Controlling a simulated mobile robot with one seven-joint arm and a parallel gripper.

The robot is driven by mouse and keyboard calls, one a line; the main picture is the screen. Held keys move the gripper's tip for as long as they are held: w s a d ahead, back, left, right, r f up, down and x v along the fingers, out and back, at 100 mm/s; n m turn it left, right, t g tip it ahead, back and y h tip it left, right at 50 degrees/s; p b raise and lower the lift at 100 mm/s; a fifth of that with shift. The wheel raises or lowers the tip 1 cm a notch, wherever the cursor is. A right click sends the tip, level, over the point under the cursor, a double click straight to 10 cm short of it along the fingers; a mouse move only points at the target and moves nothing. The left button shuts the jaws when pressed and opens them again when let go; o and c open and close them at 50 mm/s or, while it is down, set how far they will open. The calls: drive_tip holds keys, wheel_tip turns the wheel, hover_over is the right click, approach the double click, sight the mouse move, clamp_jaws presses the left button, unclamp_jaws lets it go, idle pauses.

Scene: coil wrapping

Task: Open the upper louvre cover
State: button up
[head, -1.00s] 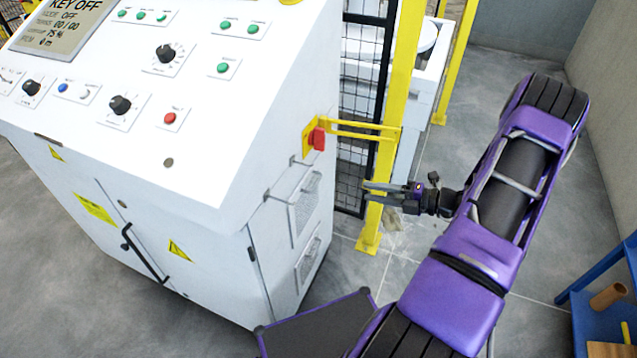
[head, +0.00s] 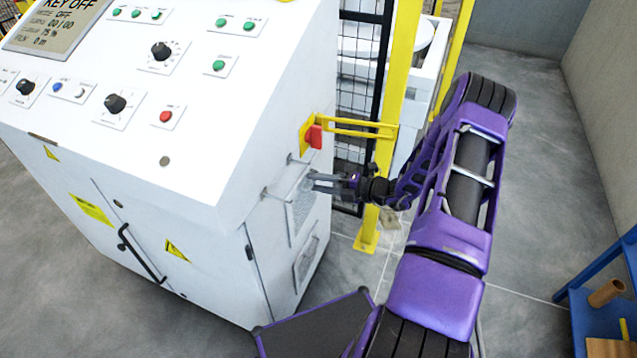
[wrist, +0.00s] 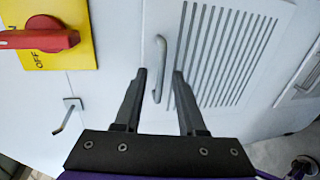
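The upper louvre cover (head: 301,208) is a white panel with slats on the side of the white cabinet; it looks closed. In the wrist view the same cover (wrist: 232,55) fills the upper right. A grey bar handle (wrist: 160,55) stands at its left edge there. My gripper (wrist: 159,75) is open, with one fingertip on each side of the handle as seen from the wrist. I cannot tell whether the fingers touch it. In the head view my gripper (head: 312,182) is at the upper part of the cover.
A red rotary switch (head: 314,136) on a yellow plate sits just above the cover. A yellow bracket (head: 355,130) runs towards the yellow post (head: 396,95). A lower louvre cover (head: 306,260) is below. A small bent rod (wrist: 68,115) sticks out near the gripper.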

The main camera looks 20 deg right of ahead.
clamp_jaws()
idle(1.4)
